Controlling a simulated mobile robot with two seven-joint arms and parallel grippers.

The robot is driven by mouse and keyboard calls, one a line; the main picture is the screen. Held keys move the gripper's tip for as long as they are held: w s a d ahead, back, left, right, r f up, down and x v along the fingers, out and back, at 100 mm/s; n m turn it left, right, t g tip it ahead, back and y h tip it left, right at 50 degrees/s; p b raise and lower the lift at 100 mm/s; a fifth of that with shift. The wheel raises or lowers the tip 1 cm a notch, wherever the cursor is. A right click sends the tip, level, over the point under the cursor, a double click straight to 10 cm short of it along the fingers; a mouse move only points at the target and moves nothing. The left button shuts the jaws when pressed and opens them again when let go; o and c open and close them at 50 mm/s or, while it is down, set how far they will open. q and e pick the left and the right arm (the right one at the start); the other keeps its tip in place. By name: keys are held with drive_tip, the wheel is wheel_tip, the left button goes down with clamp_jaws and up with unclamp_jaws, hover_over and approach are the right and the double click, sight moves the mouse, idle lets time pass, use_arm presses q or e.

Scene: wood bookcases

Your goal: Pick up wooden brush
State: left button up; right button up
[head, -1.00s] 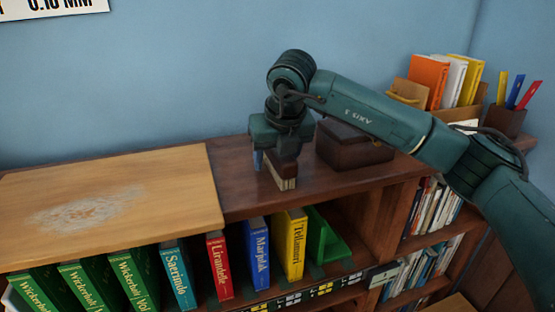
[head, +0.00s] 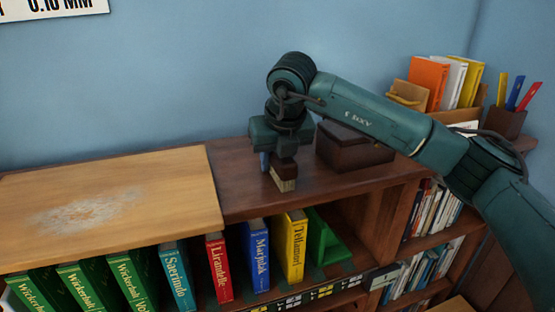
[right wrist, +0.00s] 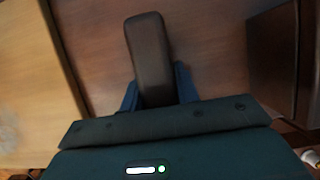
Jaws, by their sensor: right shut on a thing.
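The wooden brush (head: 284,177) is a small dark brown block with pale bristles, on or just above the dark top of the bookcase. In the right wrist view the brush (right wrist: 150,58) shows as a dark, rounded bar that runs out from between the fingers. My right gripper (head: 275,160) points down over it from above. In the wrist view its blue fingertips (right wrist: 159,88) lie on both sides of the brush, shut on it. Part of the brush is hidden under the gripper. My left gripper is in neither view.
A dark brown box (head: 352,148) stands just right of the brush. A pale wood board (head: 150,178) with a whitish worn patch (head: 90,212) lies at the left. Several upright books and a green bookend (head: 328,240) fill the shelf below. A pen holder (head: 503,121) stands far right.

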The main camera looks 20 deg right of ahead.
drive_tip(key=shift+c, duration=0.9)
drive_tip(key=shift+r+p, duration=0.2)
drive_tip(key=shift+p, duration=0.1)
wheel_tip(320, 180, up, 10)
drive_tip(key=shift+f+b, duration=0.25)
drive_tip(key=shift+b, duration=0.45)
drive_tip(key=shift+r, duration=0.25)
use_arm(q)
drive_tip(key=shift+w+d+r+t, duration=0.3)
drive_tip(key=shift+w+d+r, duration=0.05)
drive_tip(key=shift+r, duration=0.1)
use_arm(e)
drive_tip(key=shift+r, duration=0.1)
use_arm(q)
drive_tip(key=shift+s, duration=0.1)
